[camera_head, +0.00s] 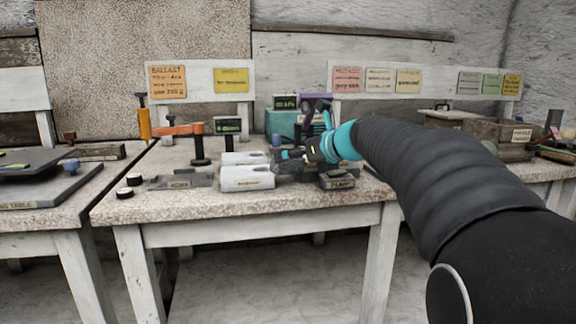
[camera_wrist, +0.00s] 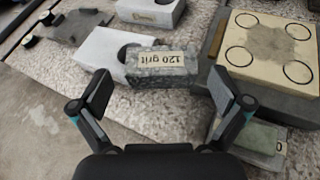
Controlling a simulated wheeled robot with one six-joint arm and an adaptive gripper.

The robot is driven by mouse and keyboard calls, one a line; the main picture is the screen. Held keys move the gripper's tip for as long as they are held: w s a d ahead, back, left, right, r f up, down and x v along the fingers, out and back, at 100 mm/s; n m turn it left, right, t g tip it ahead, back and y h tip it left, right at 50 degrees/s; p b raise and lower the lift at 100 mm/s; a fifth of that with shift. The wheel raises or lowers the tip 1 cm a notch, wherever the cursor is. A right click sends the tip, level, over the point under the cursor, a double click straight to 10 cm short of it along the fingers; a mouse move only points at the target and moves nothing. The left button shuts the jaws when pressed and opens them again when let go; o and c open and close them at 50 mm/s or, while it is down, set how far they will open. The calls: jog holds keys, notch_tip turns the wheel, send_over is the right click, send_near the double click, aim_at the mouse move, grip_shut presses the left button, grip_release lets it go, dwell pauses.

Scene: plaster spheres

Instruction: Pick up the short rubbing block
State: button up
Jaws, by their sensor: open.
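A short speckled grey-green block (camera_wrist: 160,75) with a pale label reading "120 grit", upside down in the wrist view, lies ahead of my gripper (camera_wrist: 162,93). My gripper is open, one finger to each side of the block's near end, with visible gaps and no grip on it. In the head view my gripper (camera_head: 290,156) is low over the middle of the stone-topped bench. There the block is hard to make out behind the fingers.
A cream plate with circles (camera_wrist: 262,62) on a grey slab stands close right. A dark plate (camera_head: 180,181) lies farther left.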

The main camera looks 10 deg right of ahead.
jog(key=x, duration=0.3)
jog(key=shift+w+a+f, duration=0.1)
jog(key=shift+w+f, duration=0.1)
jog(key=shift+w, duration=0.15)
jog(key=shift+c, duration=0.3)
jog(key=c, duration=1.3)
